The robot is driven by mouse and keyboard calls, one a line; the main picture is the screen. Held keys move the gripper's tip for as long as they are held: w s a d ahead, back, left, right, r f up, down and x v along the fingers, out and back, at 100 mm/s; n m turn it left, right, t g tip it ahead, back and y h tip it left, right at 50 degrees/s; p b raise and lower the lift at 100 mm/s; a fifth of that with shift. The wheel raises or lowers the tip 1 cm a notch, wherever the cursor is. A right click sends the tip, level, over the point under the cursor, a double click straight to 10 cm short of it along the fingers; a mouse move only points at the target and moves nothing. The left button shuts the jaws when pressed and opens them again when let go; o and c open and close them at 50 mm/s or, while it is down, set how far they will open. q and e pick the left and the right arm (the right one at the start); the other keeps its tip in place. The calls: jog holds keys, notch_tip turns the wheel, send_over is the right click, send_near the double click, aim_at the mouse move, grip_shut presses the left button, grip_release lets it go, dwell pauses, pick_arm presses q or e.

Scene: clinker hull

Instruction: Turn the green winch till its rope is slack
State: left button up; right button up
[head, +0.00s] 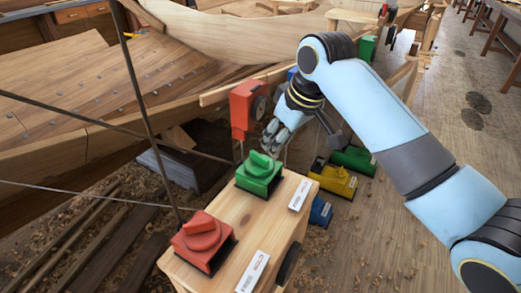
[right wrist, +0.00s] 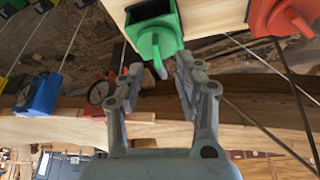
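The green winch (head: 258,177) sits on the far end of a pale wooden box (head: 232,213), its raised handle on top. A dark rope (head: 190,152) runs straight from near it to the left; I cannot tell its tension. My right gripper (head: 273,140) is just beyond and above the winch, with its fingers pointing down-left. In the right wrist view its fingers (right wrist: 158,72) are apart, and the tip of the green winch's handle (right wrist: 158,58) shows between or just beyond the fingertips. I cannot tell whether they touch it. My left gripper is not in view.
A red winch (head: 203,240) stands nearer on the same box, with ropes running from it. The wooden hull (head: 90,95) fills the left.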

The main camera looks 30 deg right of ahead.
aim_at(260, 155)
jog(key=w+f, duration=0.4)
jog(key=f, duration=0.1)
jog(key=w+a+f, duration=0.1)
jog(key=w+f, duration=0.2)
jog(key=shift+f+b, duration=0.2)
jog(key=shift+b, duration=0.1)
jog(key=shift+s, duration=0.1)
grip_shut()
